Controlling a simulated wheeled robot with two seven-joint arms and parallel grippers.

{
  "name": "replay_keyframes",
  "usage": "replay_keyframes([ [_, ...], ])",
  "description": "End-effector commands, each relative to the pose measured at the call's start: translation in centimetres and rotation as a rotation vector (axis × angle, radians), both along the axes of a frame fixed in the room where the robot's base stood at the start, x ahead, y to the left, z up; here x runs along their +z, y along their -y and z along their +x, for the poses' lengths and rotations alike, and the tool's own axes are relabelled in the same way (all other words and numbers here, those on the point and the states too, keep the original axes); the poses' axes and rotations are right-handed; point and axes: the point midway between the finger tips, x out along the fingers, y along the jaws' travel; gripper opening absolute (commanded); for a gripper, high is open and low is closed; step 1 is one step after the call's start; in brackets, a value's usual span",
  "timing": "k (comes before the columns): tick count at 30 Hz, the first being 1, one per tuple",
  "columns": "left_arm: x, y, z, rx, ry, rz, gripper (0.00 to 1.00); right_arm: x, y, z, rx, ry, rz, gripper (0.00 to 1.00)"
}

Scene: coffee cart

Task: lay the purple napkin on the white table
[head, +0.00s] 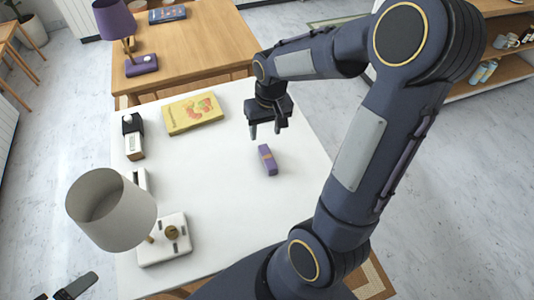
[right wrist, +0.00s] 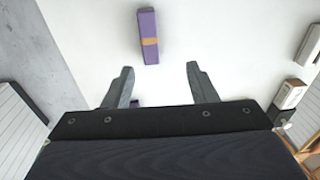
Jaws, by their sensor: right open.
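The purple napkin (head: 267,160) is a small folded bundle with a tan band. It lies on the white table (head: 215,205), right of the middle. In the right wrist view the napkin (right wrist: 149,36) shows ahead of the fingertips, between their lines. My right gripper (head: 267,132) is open and empty above the table, just beyond the napkin and apart from it. Both its fingers show spread in the right wrist view (right wrist: 159,80). A dark piece at the bottom left of the head view may be part of my left gripper (head: 76,287); its jaws are unclear.
A yellow book (head: 193,113) lies at the table's far side. A black and white box (head: 133,137) and a lamp (head: 110,210) with a white base stand along the left. A wooden table (head: 190,50) holds a purple lamp (head: 115,20). The table's middle is clear.

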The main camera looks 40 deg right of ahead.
Motion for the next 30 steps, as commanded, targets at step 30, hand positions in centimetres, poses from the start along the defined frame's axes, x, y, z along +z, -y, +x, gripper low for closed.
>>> replay_keyframes([
  [30, 0.0, 0.0, 0.0, 0.0, 0.0, 0.0, 1.0, 8.9, -11.1, -14.9, 0.143, 0.457, 0.237, 0.52],
])
